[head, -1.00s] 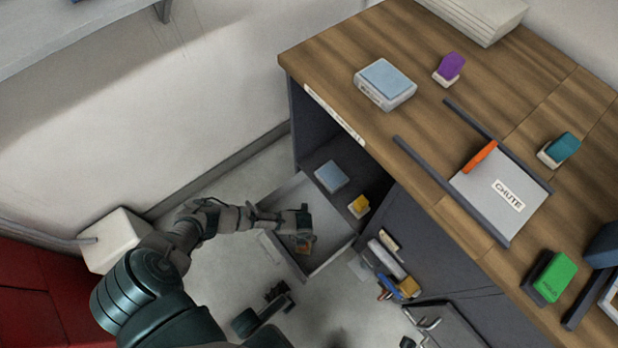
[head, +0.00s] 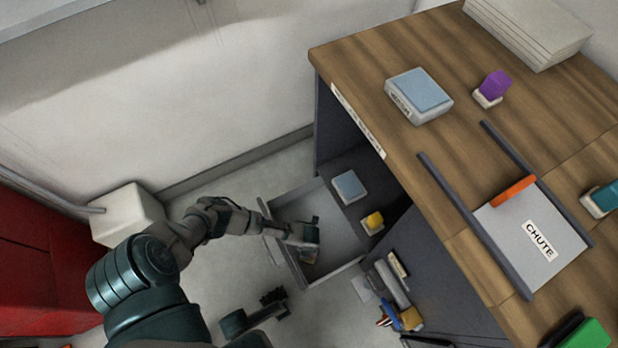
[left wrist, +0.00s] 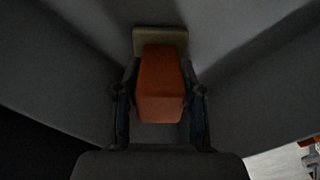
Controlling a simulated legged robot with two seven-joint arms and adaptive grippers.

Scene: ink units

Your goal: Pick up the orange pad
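The orange pad (left wrist: 160,85) is in the middle of the left wrist view, an orange block in front of a tan piece (left wrist: 160,38). My left gripper (left wrist: 161,75) has one finger on each side of it. The fingertips are close to its sides; the dim picture does not show whether they touch. In the head view my left gripper (head: 309,243) reaches down into the open grey drawer (head: 345,274), and a small orange-brown part shows beneath it.
Drawer walls rise close around the gripper. A shelf beside it holds a blue-topped pad (head: 349,186) and a yellow item (head: 373,222). The wooden desktop (head: 440,165) above carries a blue-topped pad (head: 420,92), a purple stamp (head: 492,88) and a chute (head: 540,240) with an orange bar (head: 513,191).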

